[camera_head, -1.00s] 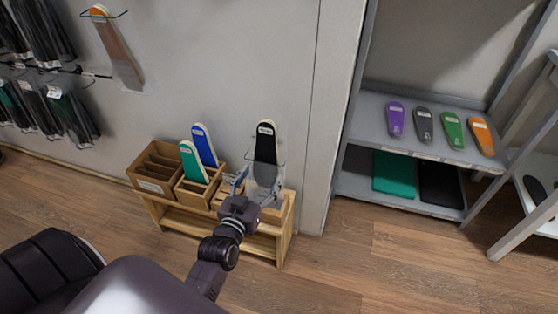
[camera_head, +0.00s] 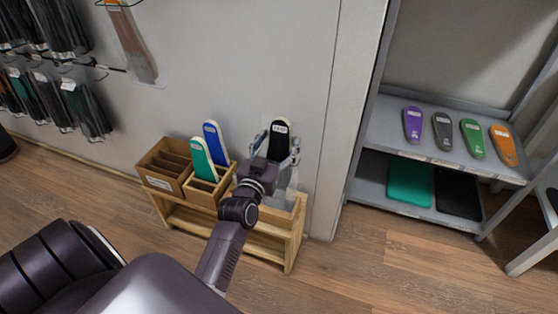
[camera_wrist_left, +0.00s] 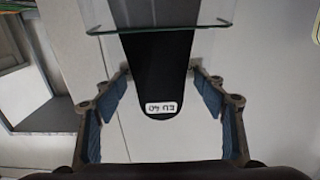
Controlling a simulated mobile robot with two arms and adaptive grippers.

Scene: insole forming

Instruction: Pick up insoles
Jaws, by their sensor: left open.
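A black insole (camera_head: 279,140) with a white label stands upright in a clear holder on the wooden stand. It also shows in the left wrist view (camera_wrist_left: 157,70), its labelled rounded end between my fingers with gaps on both sides. My left gripper (camera_head: 277,145) is open around that end and does not touch it in the wrist view. A blue insole (camera_head: 214,140) and a green insole (camera_head: 201,157) stand in wooden boxes on the left part of the stand. My right gripper is in neither view.
The wooden stand (camera_head: 291,236) is against the wall, with an empty divided box (camera_head: 163,182) at its left. A grey shelf (camera_head: 378,133) at right holds purple, grey, green and orange insoles. Packaged insoles (camera_head: 84,108) hang on the wall at left.

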